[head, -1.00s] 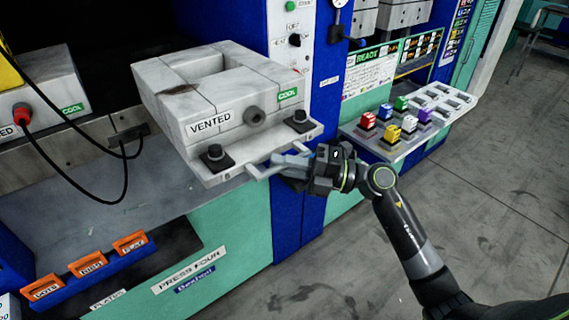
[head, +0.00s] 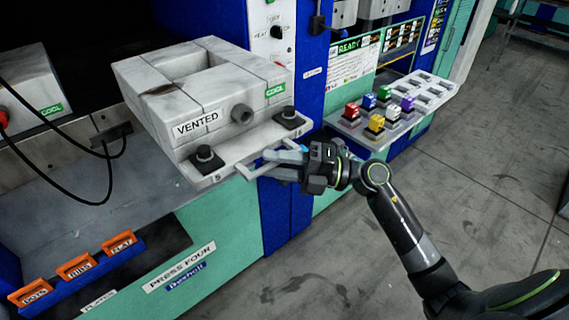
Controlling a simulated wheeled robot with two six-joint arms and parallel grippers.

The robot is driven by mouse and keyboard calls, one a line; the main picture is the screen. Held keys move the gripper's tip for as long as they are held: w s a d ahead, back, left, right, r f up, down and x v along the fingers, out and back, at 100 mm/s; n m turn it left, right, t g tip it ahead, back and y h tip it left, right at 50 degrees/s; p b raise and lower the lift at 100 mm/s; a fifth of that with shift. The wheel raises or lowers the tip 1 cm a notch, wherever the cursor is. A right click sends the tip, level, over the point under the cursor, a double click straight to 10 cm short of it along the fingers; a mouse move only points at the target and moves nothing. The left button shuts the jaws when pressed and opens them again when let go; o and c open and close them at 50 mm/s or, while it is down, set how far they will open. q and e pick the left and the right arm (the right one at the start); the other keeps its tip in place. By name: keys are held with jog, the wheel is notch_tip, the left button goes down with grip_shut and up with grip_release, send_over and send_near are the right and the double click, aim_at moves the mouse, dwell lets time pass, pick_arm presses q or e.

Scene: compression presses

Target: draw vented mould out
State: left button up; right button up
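The vented mould (head: 205,98) is a pale grey, marbled block with a square hollow in its top, a "VENTED" label and a green "COOL" tag. It sits level at the mouth of the press, its front plate jutting past the press face. A pale bar handle (head: 246,171) runs along the front of the plate. My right gripper (head: 283,159) is at this handle, its grey fingers closed about the bar, which they partly hide. My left gripper is not in view.
Another mould (head: 25,85) with a "COOL" tag and cables stands at left. Orange tabs (head: 78,267) line the press front below. A shelf of coloured blocks (head: 377,122) juts out at right, behind my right arm. The floor (head: 480,170) at right is clear.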

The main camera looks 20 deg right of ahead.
jog(key=b+v, duration=0.5)
jog(key=v, duration=1.2)
jog(key=shift+s+d+b, duration=0.25)
jog(key=shift+b, duration=0.15)
